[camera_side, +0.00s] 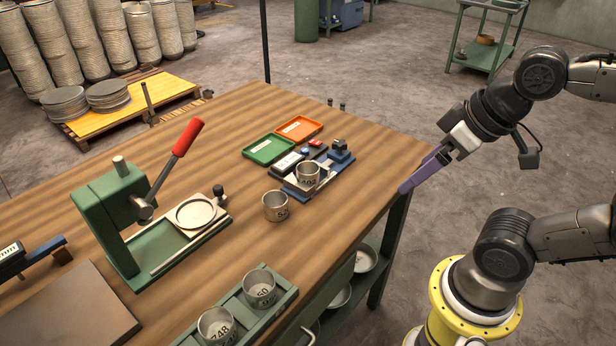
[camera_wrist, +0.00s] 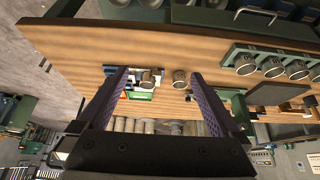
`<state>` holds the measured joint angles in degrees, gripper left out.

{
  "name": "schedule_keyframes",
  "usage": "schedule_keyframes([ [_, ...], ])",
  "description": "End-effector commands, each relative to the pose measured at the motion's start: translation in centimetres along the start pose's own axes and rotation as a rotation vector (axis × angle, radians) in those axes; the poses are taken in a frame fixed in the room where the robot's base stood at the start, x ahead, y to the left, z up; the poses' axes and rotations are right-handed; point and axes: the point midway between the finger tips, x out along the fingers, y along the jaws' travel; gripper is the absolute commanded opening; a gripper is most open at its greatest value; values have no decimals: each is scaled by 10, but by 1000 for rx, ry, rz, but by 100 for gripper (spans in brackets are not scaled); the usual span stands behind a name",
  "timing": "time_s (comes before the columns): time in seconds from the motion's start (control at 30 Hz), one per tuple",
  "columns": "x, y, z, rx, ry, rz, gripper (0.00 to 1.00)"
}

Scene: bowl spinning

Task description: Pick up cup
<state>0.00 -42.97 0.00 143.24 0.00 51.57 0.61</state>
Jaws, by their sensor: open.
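Several grey metal cups with dark numbers are in view. One cup (camera_side: 275,206) stands upright on the bare wooden table; it also shows in the wrist view (camera_wrist: 180,78). A second cup (camera_side: 307,173) stands at the blue fixture (camera_side: 291,188) behind it and shows in the wrist view (camera_wrist: 147,79). Two more cups, one (camera_side: 259,288) nearer the middle and one (camera_side: 216,326) at the bottom edge, sit in a green rack (camera_side: 284,299). My gripper (camera_side: 404,187), with purple fingers, is open and empty beyond the table's right edge, apart from every cup.
A green press (camera_side: 117,215) with a red-handled lever (camera_side: 187,138) stands at the left. Green (camera_side: 270,149) and orange (camera_side: 299,128) trays lie behind the fixture. The table (camera_side: 352,152) is clear between its right edge and the fixture.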

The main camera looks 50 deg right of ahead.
Motion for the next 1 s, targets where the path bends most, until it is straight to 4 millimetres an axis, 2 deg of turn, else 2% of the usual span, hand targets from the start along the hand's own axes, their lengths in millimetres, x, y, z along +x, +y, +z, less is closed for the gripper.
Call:
schedule_keyframes([
  [0.17,-2,2,3,182,-16,10,100],
  [0.27,-14,7,-9,379,-3,35,100],
  [0.4,-25,16,-39,675,-17,92,100],
  [0.57,-25,24,-85,995,-38,188,100],
  [0.67,-16,26,-118,1183,-44,269,100],
  [0.77,2,25,-152,1345,-37,357,100],
  [0.9,39,18,-191,1493,-16,477,100],
  [1.0,71,10,-212,1536,-6,552,100],
])
